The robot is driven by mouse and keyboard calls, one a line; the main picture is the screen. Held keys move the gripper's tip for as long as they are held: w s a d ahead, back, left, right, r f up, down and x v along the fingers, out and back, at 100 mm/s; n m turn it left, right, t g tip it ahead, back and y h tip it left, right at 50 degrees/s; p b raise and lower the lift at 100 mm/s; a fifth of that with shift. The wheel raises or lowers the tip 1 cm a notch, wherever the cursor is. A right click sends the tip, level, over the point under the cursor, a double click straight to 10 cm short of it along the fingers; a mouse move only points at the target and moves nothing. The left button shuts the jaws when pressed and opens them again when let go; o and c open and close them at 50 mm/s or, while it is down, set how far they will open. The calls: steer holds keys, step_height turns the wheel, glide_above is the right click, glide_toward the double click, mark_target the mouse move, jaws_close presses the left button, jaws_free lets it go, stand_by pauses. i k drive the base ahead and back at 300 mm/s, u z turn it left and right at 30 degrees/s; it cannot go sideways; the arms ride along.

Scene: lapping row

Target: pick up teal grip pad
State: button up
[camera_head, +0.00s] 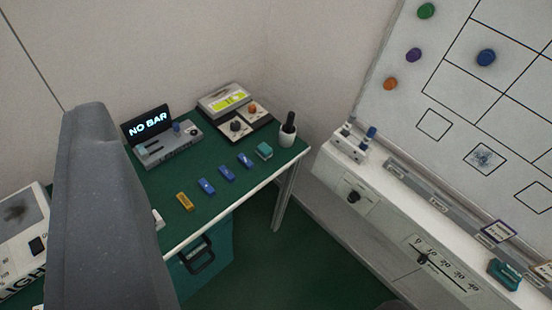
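A small teal block (264,151) lies on the green table top near its right end, to the right of a row of blue blocks. A second teal piece (504,274), with a darker detail, sits on the white ledge at the lower right. I cannot tell for certain from this view which of them is the grip pad. A large dark grey part of mine (98,210) rises through the left of the view and hides part of the table. No fingertips of my gripper show, and neither teal piece is held.
The green table (215,170) also bears several blue blocks (227,173), a yellow block (185,201), a device reading "NO BAR" (148,124), a scale (224,99) and a white cup (288,132). A teal cabinet (190,275) stands below. A whiteboard (450,100) rises behind the ledge.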

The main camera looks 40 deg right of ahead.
mark_target(263, 151)
steer(key=z, duration=1.65)
steer(key=i, duration=1.45)
steer(key=u, duration=2.55)
steer(key=k, duration=0.9)
steer(key=z, duration=0.05)
